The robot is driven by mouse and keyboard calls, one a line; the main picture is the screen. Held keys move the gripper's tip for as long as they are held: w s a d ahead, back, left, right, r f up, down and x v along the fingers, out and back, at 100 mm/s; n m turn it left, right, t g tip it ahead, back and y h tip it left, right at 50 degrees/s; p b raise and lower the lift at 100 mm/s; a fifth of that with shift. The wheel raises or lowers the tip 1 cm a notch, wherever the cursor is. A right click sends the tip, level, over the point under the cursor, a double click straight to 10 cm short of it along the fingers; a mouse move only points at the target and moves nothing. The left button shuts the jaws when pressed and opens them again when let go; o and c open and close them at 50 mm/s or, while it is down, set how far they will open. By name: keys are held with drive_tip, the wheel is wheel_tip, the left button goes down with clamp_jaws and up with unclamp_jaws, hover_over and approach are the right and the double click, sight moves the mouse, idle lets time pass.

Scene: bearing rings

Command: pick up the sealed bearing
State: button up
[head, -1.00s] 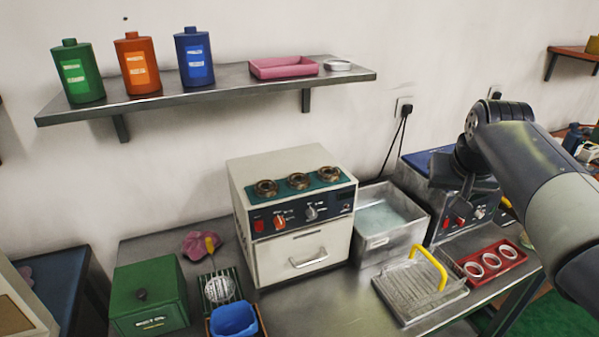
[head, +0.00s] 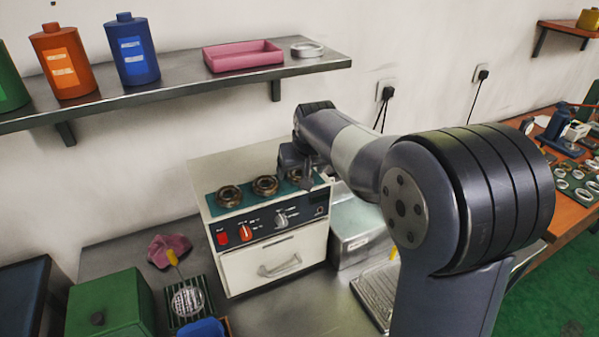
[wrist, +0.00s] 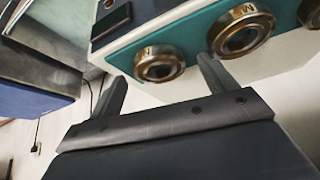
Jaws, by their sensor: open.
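Several brass-and-dark bearing rings sit on the teal top of a white heater box. In the head view they are a left bearing (head: 230,196), a middle bearing (head: 265,186) and a right one partly hidden by my gripper (head: 306,178). I cannot tell which is sealed. In the wrist view a near bearing (wrist: 158,64), another bearing (wrist: 243,34) and an edge-cut bearing (wrist: 312,12) show. My gripper (wrist: 160,70) is open and empty. Its fingers appear either side of the near bearing in the picture; the height gap is unclear.
The heater (head: 270,262) has knobs and a drawer handle in front. A metal tank (head: 358,238) stands to its right, partly behind my arm. A shelf (head: 180,92) above holds bottles, a pink tray (head: 243,56) and a pale ring (head: 307,50).

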drive_tip(key=shift+w+f, duration=0.15)
drive_tip(key=shift+f, duration=0.1)
drive_tip(key=shift+c, duration=0.3)
drive_tip(key=c, duration=1)
